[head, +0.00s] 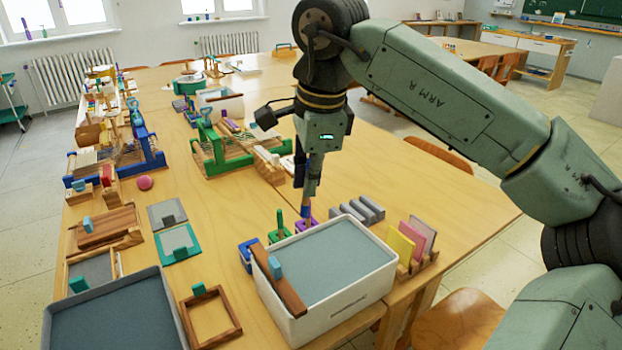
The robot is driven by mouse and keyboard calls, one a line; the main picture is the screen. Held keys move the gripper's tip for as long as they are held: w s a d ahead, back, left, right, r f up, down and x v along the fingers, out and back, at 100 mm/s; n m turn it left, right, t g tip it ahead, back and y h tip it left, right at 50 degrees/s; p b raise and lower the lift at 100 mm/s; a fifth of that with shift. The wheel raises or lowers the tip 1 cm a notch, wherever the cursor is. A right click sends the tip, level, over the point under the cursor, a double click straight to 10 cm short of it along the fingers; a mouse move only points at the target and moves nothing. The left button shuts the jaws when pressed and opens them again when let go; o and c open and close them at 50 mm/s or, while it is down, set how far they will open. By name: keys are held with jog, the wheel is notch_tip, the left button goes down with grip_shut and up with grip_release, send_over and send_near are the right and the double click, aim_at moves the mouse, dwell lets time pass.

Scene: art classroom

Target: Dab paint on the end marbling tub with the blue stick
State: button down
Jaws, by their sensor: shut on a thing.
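My gripper (308,190) points down just behind the white marbling tub (352,300) and is shut on a thin stick. The stick (305,210) shows a blue part below my fingers. Its lower end is at the purple holder (306,225); I cannot tell whether it is inside or just above. The tub holds flat grey-blue liquid (335,255), and a wooden bar with a blue grip (278,280) lies across its left side. A green stick (280,222) stands in a green holder (279,236). A blue holder (247,254) stands left of it, partly hidden by the tub.
A rack of coloured cards (410,245) and grey blocks (360,211) stand right of and behind the tub. A dark grey tray (115,315) and wooden frame (210,318) lie left. A green loom (235,150) stands farther back. The table's right side is clear.

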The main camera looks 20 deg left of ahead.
jog(key=s+d+b+x, duration=0.1)
jog(key=b+x, duration=0.7)
jog(key=x, duration=0.2)
jog(key=shift+s+d+f, duration=0.2)
jog(key=shift+d+f, duration=0.1)
jog(key=shift+f, duration=0.15)
jog(key=shift+f, duration=0.35)
dwell(0.4)
jog(key=shift+r, duration=0.15)
jog(key=p+v, duration=0.2)
jog(key=v, duration=0.1)
jog(key=w+a+p+v, duration=0.1)
jog(key=p+v, duration=0.4)
jog(key=v, duration=0.1)
jog(key=shift+w+a+r+p, duration=0.2)
jog(key=shift+r+p, duration=0.2)
jog(key=shift+r, duration=0.15)
jog(key=shift+s+f, duration=0.1)
jog(key=shift+s, duration=0.05)
dwell(0.9)
